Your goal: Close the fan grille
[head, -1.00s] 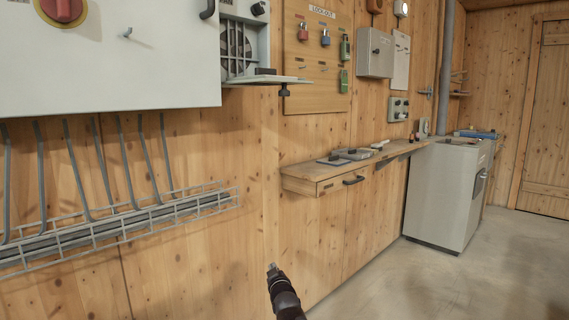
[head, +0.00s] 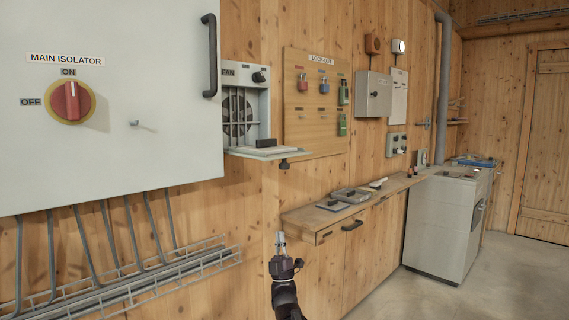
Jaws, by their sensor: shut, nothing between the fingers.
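The fan unit (head: 260,80) is a grey box on the wall, right of the large cabinet. Behind its opening I see the round fan (head: 236,115) with bars across it. The fan grille (head: 272,153) is a flat panel folded down at the bottom of the opening, sticking out nearly level. It has a dark handle on top and a dark knob below its outer edge. My gripper (head: 280,238) is below the grille, apart from it, pointing up. It is shut and empty.
The grey cabinet (head: 110,150) with a red isolator switch (head: 70,101) and a long dark handle (head: 210,55) stands out at left. A lockout board (head: 316,105) hangs right of the fan. A wooden shelf (head: 330,222) with drawers runs along the wall below. A wire cable tray (head: 180,272) is at lower left.

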